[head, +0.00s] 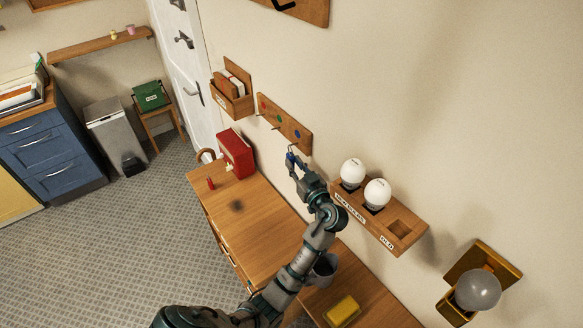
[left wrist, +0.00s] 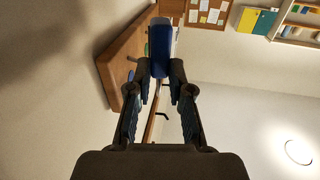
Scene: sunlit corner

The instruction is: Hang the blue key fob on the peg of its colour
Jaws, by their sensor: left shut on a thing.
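The wooden peg board (head: 285,122) is on the wall above the desk, with red, green and blue dots along it and thin pegs sticking out. The blue dot (head: 296,134) is at its lower right end. My left gripper (head: 291,156) is just in front of that end, shut on the blue key fob (left wrist: 160,40). In the left wrist view the fob stands between the fingertips, with the board (left wrist: 122,58) behind it and to its left. I cannot tell whether the fob touches a peg. My right gripper is not in view.
A wall shelf (head: 400,249) with two white bulbs is close to the right of my left arm. A wooden letter holder (head: 231,103) hangs left of the board. On the desk (head: 255,215) below are a red box (head: 237,153), a grey cup (head: 323,270) and a yellow block (head: 343,311).

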